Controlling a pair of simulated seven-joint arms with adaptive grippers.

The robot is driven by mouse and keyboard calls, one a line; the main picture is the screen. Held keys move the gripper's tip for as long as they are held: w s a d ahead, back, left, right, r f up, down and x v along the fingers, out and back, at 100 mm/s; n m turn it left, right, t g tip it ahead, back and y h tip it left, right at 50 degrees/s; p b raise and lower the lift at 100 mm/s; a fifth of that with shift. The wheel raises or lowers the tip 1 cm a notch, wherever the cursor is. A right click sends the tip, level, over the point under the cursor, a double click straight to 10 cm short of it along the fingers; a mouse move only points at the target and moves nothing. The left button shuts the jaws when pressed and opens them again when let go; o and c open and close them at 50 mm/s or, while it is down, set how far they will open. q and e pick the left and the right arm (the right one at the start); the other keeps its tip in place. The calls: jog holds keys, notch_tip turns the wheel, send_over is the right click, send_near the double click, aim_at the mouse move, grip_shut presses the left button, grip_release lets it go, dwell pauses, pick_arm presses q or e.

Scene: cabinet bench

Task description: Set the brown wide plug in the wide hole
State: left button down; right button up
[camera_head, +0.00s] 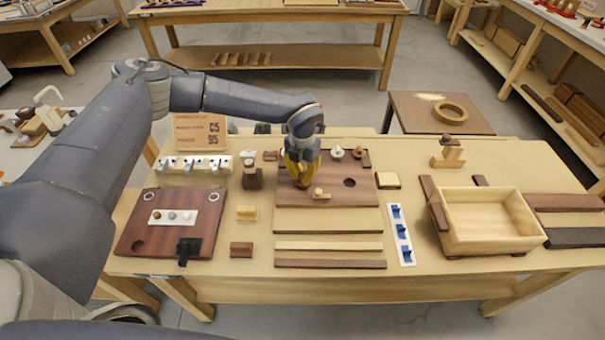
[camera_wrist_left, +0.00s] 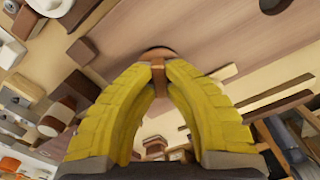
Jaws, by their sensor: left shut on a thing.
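My left gripper (camera_head: 300,180) is above the left part of a brown board (camera_head: 335,201) on the bench. In the left wrist view its yellow fingers (camera_wrist_left: 158,66) are shut on a brown plug (camera_wrist_left: 159,52), with a narrow part between the tips and a rounder part beyond them. In the head view the fingers hide the plug. A dark round hole (camera_head: 349,183) lies in the board to the right of the gripper; part of it shows at the top edge of the wrist view (camera_wrist_left: 274,4). Whether the plug touches the board I cannot tell. My right gripper is not in view.
A pale wooden piece (camera_head: 320,194) lies on the board close to the fingers. A white knob (camera_head: 337,152) and a brown knob (camera_head: 358,153) stand at its back. An open wooden box (camera_head: 487,245) is at the right, a dark panel (camera_head: 160,240) at the left.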

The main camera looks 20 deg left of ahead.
pick_arm(q)
jog(key=shift+f, duration=0.3)
dwell(0.4)
jog(key=c, duration=0.9)
grip_release()
jog(key=shift+r, duration=3.65)
